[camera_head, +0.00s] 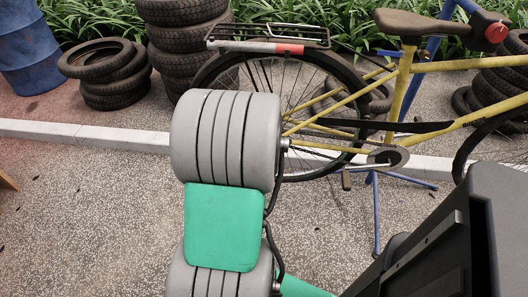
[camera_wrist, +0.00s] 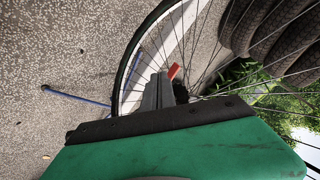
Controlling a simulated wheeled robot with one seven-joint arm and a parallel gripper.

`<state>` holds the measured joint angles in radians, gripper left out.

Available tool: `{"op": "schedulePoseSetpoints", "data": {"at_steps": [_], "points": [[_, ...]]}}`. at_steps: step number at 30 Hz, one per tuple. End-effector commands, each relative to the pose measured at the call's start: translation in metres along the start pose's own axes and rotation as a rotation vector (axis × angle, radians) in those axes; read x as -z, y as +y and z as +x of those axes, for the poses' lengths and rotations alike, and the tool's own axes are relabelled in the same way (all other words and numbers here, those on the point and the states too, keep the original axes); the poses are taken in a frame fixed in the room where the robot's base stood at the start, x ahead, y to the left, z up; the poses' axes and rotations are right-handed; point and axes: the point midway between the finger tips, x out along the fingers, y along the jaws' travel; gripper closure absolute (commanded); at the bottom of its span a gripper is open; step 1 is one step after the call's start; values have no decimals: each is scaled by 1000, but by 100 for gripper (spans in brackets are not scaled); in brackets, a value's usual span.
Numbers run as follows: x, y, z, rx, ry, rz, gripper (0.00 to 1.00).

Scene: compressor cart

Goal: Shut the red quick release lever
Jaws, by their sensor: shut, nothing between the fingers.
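The red lever (camera_wrist: 174,71) shows as a small red piece near the rear wheel hub in the wrist view, just beyond and right of my fingertips. Its lower part and the hub are hidden behind my gripper. My gripper (camera_wrist: 160,80) is shut and empty, its fingers together close beside the lever. I cannot tell whether they touch it. In the head view my arm covers the hub, the lever and my gripper. The rear wheel (camera_head: 343,160) belongs to a yellow bicycle (camera_head: 400,95).
A blue stand (camera_head: 376,215) holds the bicycle, with a red knob (camera_head: 497,32) at its top. The rear rack (camera_head: 270,40) has a red and white piece. Stacked tyres (camera_head: 188,45), a blue barrel (camera_head: 32,45) and a kerb (camera_head: 80,133) lie behind.

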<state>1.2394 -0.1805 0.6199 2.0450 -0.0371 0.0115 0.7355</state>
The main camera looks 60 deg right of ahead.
Motion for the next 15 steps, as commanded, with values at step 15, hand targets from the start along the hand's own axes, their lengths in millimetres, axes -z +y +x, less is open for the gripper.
{"op": "schedulePoseSetpoints", "data": {"at_steps": [15], "points": [[-34, -6, -89, 7, -1, -8, 100]]}}
